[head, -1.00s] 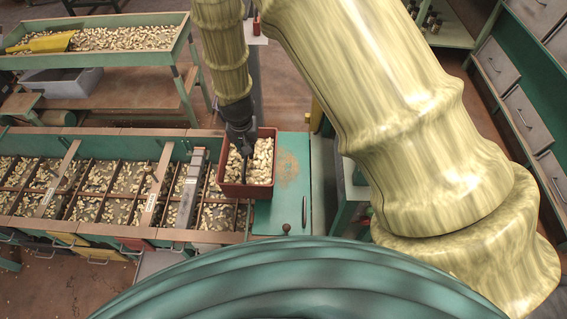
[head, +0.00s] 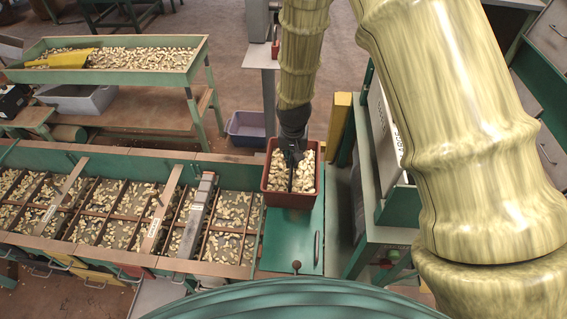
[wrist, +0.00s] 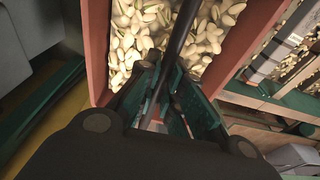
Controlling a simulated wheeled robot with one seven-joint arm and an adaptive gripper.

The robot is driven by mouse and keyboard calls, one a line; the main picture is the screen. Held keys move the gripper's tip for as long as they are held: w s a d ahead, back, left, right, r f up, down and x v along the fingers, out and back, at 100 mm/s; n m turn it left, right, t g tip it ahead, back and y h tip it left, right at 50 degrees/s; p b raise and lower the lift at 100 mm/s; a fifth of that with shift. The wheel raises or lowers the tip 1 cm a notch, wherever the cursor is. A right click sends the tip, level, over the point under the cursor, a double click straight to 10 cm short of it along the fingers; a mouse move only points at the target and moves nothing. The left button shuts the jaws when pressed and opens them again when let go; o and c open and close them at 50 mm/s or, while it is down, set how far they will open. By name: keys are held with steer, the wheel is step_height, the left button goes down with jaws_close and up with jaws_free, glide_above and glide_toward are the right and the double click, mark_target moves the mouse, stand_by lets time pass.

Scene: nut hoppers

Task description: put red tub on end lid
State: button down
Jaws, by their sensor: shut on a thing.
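The red tub (head: 289,201), full of pale nuts, is at the back part of the green end lid (head: 291,240), close to its left side. The front of the lid is bare, with a dark knob and a bar handle. I cannot tell whether the tub touches the lid or hangs just above it. My gripper (head: 291,160) is shut on the tub's dark bar, which runs across its open top. In the wrist view the fingers (wrist: 166,85) close around that bar, with the tub's red wall (wrist: 96,45) at left. The tub looks about level.
Left of the lid runs the long hopper (head: 120,256), split into compartments of nuts. A green machine (head: 385,232) stands right of the lid, with a yellow post (head: 339,118) behind. A grey-purple bin (head: 247,127) sits on the floor behind. A nut tray (head: 130,80) stands at back left.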

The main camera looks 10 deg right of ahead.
steer(key=shift+w+d+f+b, duration=0.1)
steer(key=shift+w+d+b, duration=0.1)
steer(key=shift+w+d, duration=0.35)
steer(key=shift+w+d+b, duration=0.15)
steer(key=shift+w+d, duration=0.05)
steer(key=shift+d, duration=0.55)
steer(key=shift+f+b, duration=1.65)
steer(key=shift+f, duration=0.05)
steer(key=c, duration=1.5)
jaws_free()
steer(key=shift+s+f, duration=0.1)
steer(key=shift+f, duration=0.05)
steer(key=shift+c, duration=0.2)
step_height(320, 180, up, 12)
steer(key=s, duration=0.1)
steer(key=shift+s+a+p, duration=0.3)
steer(key=shift+s+p, duration=0.05)
steer(key=shift+p, duration=0.05)
